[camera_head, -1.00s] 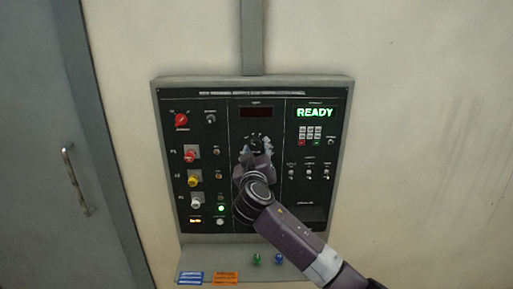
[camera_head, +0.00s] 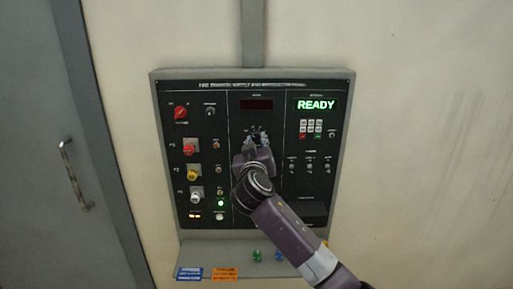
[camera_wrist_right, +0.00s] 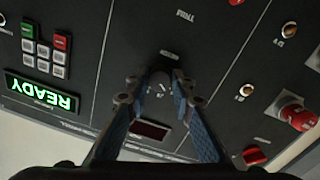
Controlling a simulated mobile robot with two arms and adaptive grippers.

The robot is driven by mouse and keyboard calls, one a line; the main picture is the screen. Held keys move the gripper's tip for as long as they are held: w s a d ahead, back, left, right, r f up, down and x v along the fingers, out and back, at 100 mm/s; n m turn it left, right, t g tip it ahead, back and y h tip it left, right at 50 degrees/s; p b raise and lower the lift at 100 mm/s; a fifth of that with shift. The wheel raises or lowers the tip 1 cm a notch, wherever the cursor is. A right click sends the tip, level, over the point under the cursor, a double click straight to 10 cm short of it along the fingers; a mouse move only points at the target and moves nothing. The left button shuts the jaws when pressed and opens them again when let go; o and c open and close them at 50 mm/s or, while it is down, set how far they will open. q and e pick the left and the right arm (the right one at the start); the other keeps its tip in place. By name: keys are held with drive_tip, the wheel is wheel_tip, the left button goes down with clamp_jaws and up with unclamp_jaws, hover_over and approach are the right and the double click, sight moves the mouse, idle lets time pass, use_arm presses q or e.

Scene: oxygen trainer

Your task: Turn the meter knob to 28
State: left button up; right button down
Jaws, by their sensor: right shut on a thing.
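The meter knob (camera_wrist_right: 161,81) is a dark round knob in the middle column of the black control panel. My right gripper (camera_wrist_right: 158,88) has its two blue-padded fingers on either side of the knob and is shut on it. In the head view, the right gripper (camera_head: 257,139) covers most of the knob, so its pointer setting cannot be read. The meter display (camera_head: 257,104) above the knob is dark; it also shows between the fingers in the wrist view (camera_wrist_right: 150,130). My left gripper is not in view.
A green READY screen (camera_head: 316,105) and keypad (camera_head: 311,128) are on the right. Red (camera_head: 189,148), yellow (camera_head: 193,174) and white (camera_head: 196,195) knobs line the left column. Below is a shelf (camera_head: 220,251) with labels and small green and blue items. A grey door (camera_head: 50,150) stands left.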

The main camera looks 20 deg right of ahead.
drive_tip(key=m+b, duration=0.1)
drive_tip(key=b, duration=0.1)
drive_tip(key=m+b, duration=0.1)
drive_tip(key=m, duration=0.1)
drive_tip(key=shift+a+f+b, duration=0.1)
drive_tip(key=shift+f+b, duration=0.2)
drive_tip(key=shift+b, duration=0.05)
drive_tip(key=shift+r+m+b, duration=0.2)
drive_tip(key=shift+m+b, duration=0.9)
drive_tip(key=shift+m, duration=0.4)
drive_tip(key=c, duration=1.7)
unclamp_jaws()
drive_tip(key=shift+r, duration=0.1)
drive_tip(key=shift+o, duration=0.2)
drive_tip(key=v, duration=1.2)
drive_tip(key=shift+r, duration=0.2)
